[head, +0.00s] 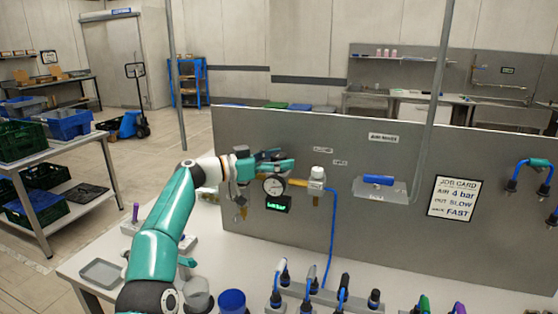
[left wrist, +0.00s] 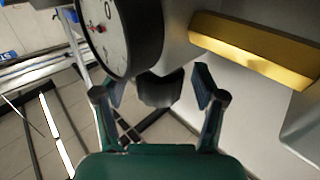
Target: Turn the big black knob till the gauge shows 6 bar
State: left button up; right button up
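The round white gauge (head: 273,186) is on the grey panel, with a dark display (head: 278,204) below it whose green characters are too small to read. In the left wrist view the gauge (left wrist: 103,40) is cut off at the top; a red mark and a 0 show, but I cannot tell the pressure. The black knob (left wrist: 160,88) shows there between the fingertips of my left gripper (left wrist: 160,90), which is open, with gaps on both sides. In the head view my left gripper (head: 268,162) is just above the gauge and hides the knob. My right gripper is not in view.
A brass-coloured pipe (left wrist: 255,48) runs close beside the knob. A white-topped unit (head: 317,173) and a blue handle (head: 378,180) are to the right.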

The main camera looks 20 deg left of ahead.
pick_arm(q)
jog(key=shift+a, duration=0.15)
jog(key=v, duration=1.1)
jog(key=shift+s+a, duration=0.25)
jog(key=shift+s, duration=0.05)
jog(key=shift+f, duration=0.15)
dwell(0.4)
